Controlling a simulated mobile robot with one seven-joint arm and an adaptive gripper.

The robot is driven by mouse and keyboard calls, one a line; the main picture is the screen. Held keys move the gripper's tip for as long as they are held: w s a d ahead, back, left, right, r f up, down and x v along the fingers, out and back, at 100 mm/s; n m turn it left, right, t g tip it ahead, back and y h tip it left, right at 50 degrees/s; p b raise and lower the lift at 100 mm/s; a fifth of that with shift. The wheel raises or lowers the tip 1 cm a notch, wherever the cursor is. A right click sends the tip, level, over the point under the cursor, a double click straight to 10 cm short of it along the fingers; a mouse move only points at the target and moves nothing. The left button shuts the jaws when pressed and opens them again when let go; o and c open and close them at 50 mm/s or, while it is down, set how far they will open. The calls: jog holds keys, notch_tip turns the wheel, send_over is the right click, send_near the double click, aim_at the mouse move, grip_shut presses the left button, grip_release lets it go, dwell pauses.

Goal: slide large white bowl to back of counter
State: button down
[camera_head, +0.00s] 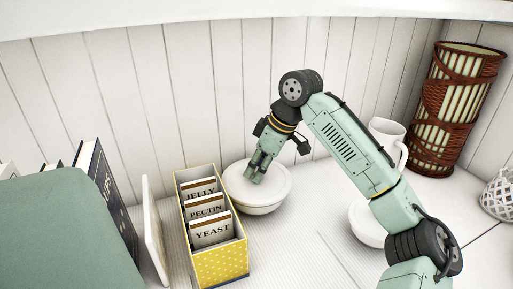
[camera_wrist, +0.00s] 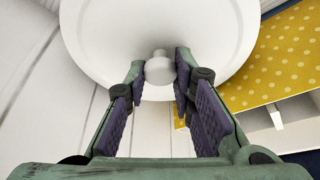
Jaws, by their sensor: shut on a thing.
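The large white bowl (camera_head: 270,198) stands on the counter, right of the yellow box and near the back wall. It has a lid with a round knob. In the wrist view the bowl's white lid (camera_wrist: 110,35) fills the top, and its knob (camera_wrist: 160,68) sits between the fingertips. My gripper (camera_head: 253,174) reaches down over the lid from above. It also shows in the wrist view (camera_wrist: 161,70), shut on the knob. In the head view my gripper hides the knob and part of the lid.
A yellow dotted box (camera_head: 217,262) of labelled cards stands close on the bowl's left, with dark books (camera_head: 107,200) beyond. Behind my arm are a smaller white bowl (camera_head: 362,222) and a white pitcher (camera_head: 385,130). A brown wicker lamp (camera_head: 440,125) stands at right. A plank wall (camera_head: 200,90) closes the back.

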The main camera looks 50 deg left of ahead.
jog(key=shift+f, duration=0.3)
jog(key=c, duration=1.3)
grip_release()
jog(key=v, duration=1.2)
jog(key=shift+d, duration=0.1)
